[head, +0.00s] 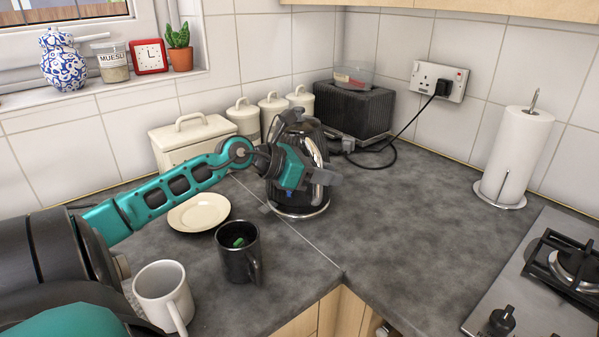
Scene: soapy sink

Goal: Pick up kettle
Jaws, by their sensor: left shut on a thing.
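The black and silver kettle (318,150) stands upright on the grey worktop, at the inner corner, in the head view. My left arm comes in from the left, and my left gripper (318,178) is at the kettle's front, shut on it. The gripper and wrist hide much of the kettle's front and its handle. I cannot tell which part of the kettle is between the fingers. The silver base rim (301,213) appears low down at the worktop. My right gripper is not in view.
A cream plate (199,212), a black mug (238,252) and a white mug (163,296) sit below my left arm. A bread bin (190,142), canisters (272,107) and a black toaster (354,108) stand behind. Worktop right of the kettle (410,215) is clear, towards the paper roll (515,160) and hob (545,280).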

